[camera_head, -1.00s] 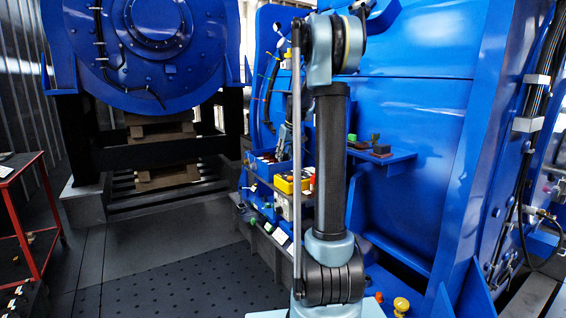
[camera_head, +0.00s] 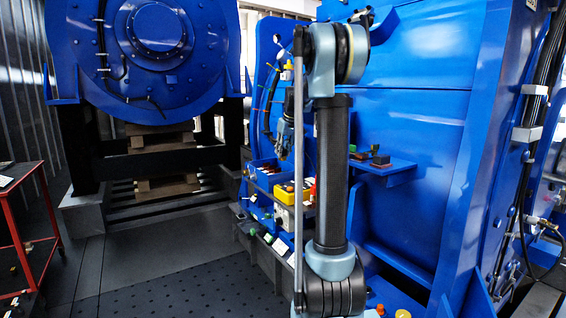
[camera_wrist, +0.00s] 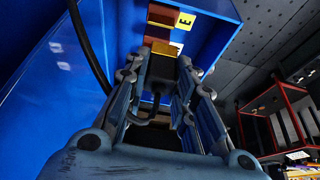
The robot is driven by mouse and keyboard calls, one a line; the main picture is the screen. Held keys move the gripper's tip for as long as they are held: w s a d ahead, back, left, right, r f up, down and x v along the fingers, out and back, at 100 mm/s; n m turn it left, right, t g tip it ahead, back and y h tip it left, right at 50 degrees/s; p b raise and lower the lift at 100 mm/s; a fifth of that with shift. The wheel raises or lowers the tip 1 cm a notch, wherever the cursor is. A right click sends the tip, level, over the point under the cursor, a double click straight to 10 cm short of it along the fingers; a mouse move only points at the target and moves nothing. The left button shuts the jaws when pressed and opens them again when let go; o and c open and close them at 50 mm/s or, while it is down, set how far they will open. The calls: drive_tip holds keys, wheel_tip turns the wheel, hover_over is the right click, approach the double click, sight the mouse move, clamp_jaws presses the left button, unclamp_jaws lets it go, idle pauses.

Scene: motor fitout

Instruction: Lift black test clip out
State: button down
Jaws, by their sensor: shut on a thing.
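My gripper (camera_wrist: 160,80) fills the middle of the wrist view, its fingers closed on a dark piece, the black test clip (camera_wrist: 160,68). A thin black lead loops below the clip between the fingers. Just past the fingertips are a small yellow piece and a red-brown block (camera_wrist: 158,46) against a blue panel. In the head view my gripper (camera_head: 283,150) points down above the left end of the shelf on the blue motor housing. The clip is too small to make out there, and my arm hides part of the shelf.
A yellow box (camera_head: 290,192) sits on the lower shelf, with several small parts around it. A blue ledge (camera_head: 400,166) to the right holds small blocks. A red-framed cart (camera_head: 38,240) stands at far left. The dark floor (camera_head: 165,285) in between is clear.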

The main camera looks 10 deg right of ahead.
drive_tip(key=s+a, duration=0.3)
drive_tip(key=a, duration=0.6)
drive_tip(key=s+a, duration=0.4)
drive_tip(key=a, duration=0.5)
drive_tip(key=shift+s+f, duration=0.15)
